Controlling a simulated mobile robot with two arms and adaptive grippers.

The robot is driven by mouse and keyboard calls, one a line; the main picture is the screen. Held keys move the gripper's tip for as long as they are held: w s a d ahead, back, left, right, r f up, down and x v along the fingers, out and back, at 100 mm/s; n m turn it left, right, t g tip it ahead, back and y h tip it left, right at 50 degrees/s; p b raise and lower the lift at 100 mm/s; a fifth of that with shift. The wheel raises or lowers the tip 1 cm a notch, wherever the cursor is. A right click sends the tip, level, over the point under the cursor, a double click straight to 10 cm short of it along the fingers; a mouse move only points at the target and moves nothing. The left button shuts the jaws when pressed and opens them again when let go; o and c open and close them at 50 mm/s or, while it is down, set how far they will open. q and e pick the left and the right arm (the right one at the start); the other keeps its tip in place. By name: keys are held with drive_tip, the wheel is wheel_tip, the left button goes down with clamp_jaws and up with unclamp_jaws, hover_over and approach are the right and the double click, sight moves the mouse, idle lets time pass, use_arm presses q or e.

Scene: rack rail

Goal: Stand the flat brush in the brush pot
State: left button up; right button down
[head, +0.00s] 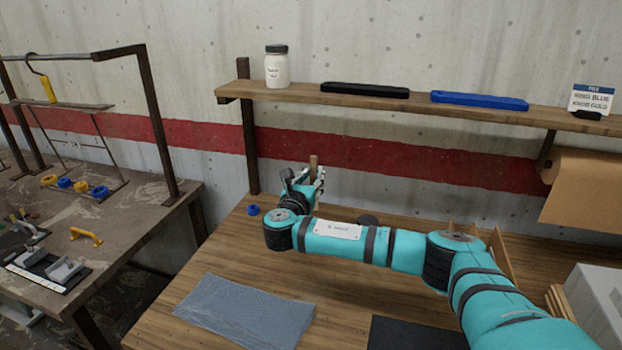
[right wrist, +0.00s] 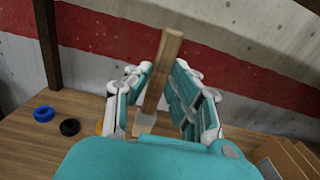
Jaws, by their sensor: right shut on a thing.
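My right gripper (head: 312,180) is over the far part of the wooden bench, shut on the flat brush. The brush's wooden handle (head: 314,165) sticks up above the fingers. In the right wrist view the handle (right wrist: 167,62) rises between the two fingers (right wrist: 155,98), leaning slightly right at its top. A pale part (right wrist: 145,121) shows low between the fingers; I cannot tell whether it belongs to the brush. I cannot make out the brush pot with certainty. A dark round thing (head: 368,219) behind my right arm is partly hidden. My left gripper is out of view.
A blue ring (right wrist: 43,114), a black ring (right wrist: 69,127) and a partly hidden yellow ring (right wrist: 99,127) lie left of the gripper. A shelf (head: 300,94) with a jar (head: 277,67) hangs above. A grey-blue sheet (head: 245,310) and a dark mat (head: 410,335) lie nearer.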

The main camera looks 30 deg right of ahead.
drive_tip(key=shift+f+b, duration=0.65)
drive_tip(key=shift+f, duration=0.1)
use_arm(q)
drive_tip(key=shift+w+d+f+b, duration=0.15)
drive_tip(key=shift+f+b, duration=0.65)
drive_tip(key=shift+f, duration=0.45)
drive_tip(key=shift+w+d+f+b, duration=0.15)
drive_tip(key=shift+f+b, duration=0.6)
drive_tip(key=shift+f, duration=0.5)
use_arm(e)
wheel_tip(320, 180, down, 7)
drive_tip(key=shift+f, duration=0.15)
drive_tip(key=c, duration=1.1)
unclamp_jaws()
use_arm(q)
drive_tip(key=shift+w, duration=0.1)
use_arm(e)
drive_tip(key=shift+a, duration=0.1)
drive_tip(key=v, duration=1.2)
